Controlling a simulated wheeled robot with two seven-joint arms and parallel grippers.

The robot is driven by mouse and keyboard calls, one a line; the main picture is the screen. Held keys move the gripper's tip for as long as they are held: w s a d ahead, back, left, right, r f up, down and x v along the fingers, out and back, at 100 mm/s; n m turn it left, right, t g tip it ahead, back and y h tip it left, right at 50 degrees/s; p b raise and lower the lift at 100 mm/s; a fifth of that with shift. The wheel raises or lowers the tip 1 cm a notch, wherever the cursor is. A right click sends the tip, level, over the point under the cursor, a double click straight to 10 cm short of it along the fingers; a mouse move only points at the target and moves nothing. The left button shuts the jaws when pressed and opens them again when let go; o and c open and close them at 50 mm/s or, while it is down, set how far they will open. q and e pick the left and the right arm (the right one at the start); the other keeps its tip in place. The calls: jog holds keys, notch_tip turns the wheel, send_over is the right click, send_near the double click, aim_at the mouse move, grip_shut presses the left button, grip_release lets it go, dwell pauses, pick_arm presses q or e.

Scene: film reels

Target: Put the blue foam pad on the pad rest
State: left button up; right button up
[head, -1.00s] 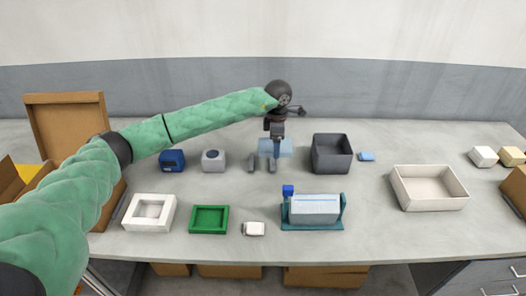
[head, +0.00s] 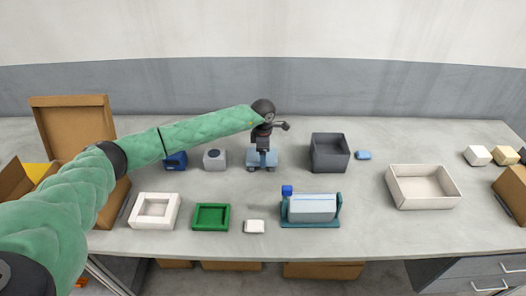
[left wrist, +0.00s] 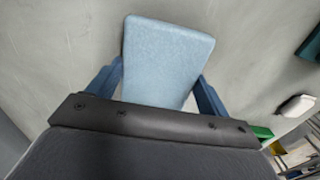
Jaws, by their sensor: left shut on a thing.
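The light blue foam pad (head: 252,157) is between the fingers of my left gripper (head: 263,153) in the head view. In the left wrist view the pad (left wrist: 167,50) is a flat, rounded slab, with a blue finger of my left gripper (left wrist: 157,85) on each side, shut on it. The pad rest (head: 250,169) seems to be two short grey rails at the table's middle. The pad covers most of them, and only their front ends show. I cannot tell whether the pad touches them. My right gripper is not in view.
A blue box (head: 176,160) and a grey-white box (head: 215,159) stand left of the pad, and a dark grey bin (head: 330,167) right of it. A teal roller stand (head: 312,208), a green tray (head: 198,217) and a white tray (head: 136,211) are in front.

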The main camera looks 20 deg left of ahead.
pick_arm(q)
jog(key=shift+f, duration=0.15)
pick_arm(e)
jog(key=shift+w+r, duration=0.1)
pick_arm(q)
jog(key=o, duration=0.9)
jog(key=shift+o, duration=0.2)
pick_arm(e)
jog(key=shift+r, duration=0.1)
